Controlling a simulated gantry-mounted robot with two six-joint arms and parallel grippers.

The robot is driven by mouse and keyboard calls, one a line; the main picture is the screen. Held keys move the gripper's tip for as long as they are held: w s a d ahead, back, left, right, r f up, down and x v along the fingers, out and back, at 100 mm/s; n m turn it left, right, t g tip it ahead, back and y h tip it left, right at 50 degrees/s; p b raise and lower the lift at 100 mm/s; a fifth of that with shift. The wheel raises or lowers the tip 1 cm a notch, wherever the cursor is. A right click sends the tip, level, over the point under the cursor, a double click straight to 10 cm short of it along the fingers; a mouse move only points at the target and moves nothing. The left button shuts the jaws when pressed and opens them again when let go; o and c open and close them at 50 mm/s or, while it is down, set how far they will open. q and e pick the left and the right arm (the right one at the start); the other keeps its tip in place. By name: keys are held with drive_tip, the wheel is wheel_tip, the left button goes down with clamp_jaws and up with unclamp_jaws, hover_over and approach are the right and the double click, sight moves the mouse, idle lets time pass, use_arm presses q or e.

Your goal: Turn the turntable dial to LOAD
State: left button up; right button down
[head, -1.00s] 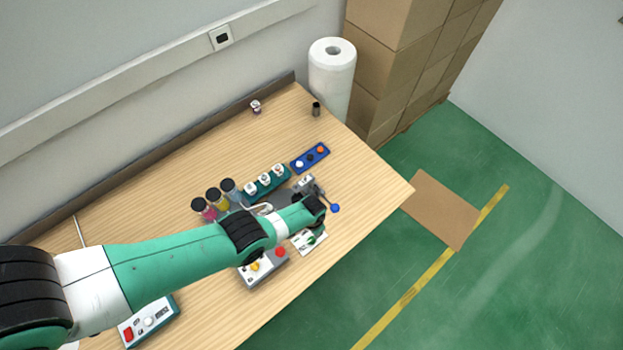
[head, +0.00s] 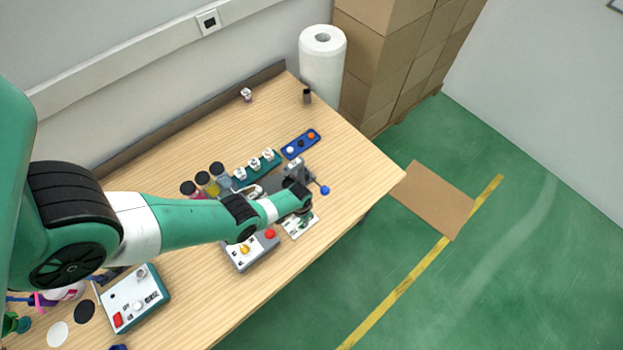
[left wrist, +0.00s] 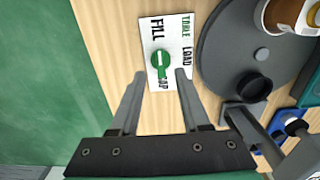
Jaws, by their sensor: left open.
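The green dial (left wrist: 159,62) sits on a white plate (left wrist: 148,38) in the left wrist view. The plate reads TABLE, FILL and LOAD, plus a partly hidden word ending in "AP". LOAD is on the plate's right side. I cannot tell surely which word the dial points to. My left gripper (left wrist: 161,74) is open and empty, its fingertips on either side of the dial's near end; contact is unclear. In the head view the plate (head: 300,226) lies just below the left gripper (head: 303,208), and the arm hides part of the area. My right gripper is not in view.
The grey turntable (left wrist: 218,60) stands close right of the plate, with a dark round part on it. A control box (head: 250,252) with red and yellow buttons is beside the plate. Bottles (head: 203,184) and a teal rack (head: 257,170) stand behind the arm. The table's edge is near the plate.

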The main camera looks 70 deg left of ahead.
sight(302, 224)
use_arm(q)
wheel_tip(302, 224, down, 4)
drive_tip(key=b, duration=0.3)
drive_tip(key=shift+a+f, duration=0.1)
drive_tip(key=shift+f, duration=0.15)
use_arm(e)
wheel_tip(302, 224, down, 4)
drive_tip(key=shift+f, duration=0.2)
use_arm(q)
drive_tip(key=shift+r, duration=0.1)
clamp_jaws()
